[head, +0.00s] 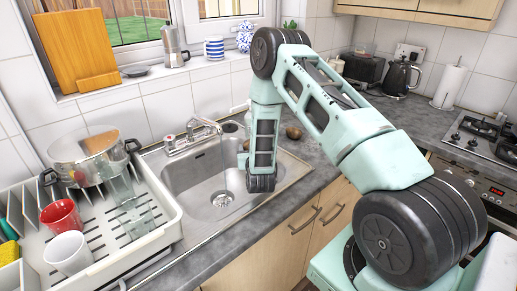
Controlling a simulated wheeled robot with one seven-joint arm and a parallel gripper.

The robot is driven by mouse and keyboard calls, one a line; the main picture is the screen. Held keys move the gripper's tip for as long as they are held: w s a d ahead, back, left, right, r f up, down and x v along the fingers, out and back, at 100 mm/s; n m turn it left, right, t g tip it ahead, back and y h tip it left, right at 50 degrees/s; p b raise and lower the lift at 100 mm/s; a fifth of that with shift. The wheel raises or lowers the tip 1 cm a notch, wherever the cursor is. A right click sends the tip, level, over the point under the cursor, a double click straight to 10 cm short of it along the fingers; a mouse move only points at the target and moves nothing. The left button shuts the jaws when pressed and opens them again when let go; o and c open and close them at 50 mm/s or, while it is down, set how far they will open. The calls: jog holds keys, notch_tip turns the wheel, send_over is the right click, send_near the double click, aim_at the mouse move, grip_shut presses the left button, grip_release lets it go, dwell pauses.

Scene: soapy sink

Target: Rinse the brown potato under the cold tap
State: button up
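A chrome mixer tap (190,138) stands at the back left of the steel sink (193,178). A thin stream of water (223,165) falls from its spout to the drain (222,198). The tap's left handle has a red mark. A small brown round thing (293,133), perhaps the potato, sits on the counter behind the sink's right side. My arm reaches down over the right part of the sink, right of the stream.
A white dish rack (165,232) stands left of the sink with a red cup (61,217), a white cup (68,252), glasses and a steel pot (88,155). Grey counter (222,262) runs along the front. A kettle (400,75) and hob (475,140) are at right.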

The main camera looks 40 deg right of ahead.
jog(key=w+a+f+b, duration=0.2)
jog(key=w+a, duration=0.4)
jog(key=a, duration=0.1)
jog(key=shift+w, duration=0.25)
jog(key=shift+a+r, duration=0.1)
jog(key=shift+d+b, duration=0.2)
jog(key=shift+b, duration=0.1)
dwell(0.6)
jog(key=shift+w+d, duration=0.1)
jog(key=shift+d, duration=0.35)
jog(key=shift+a, duration=0.15)
jog(key=shift+a+b, duration=0.3)
jog(key=shift+a, duration=0.15)
jog(key=shift+d, duration=0.1)
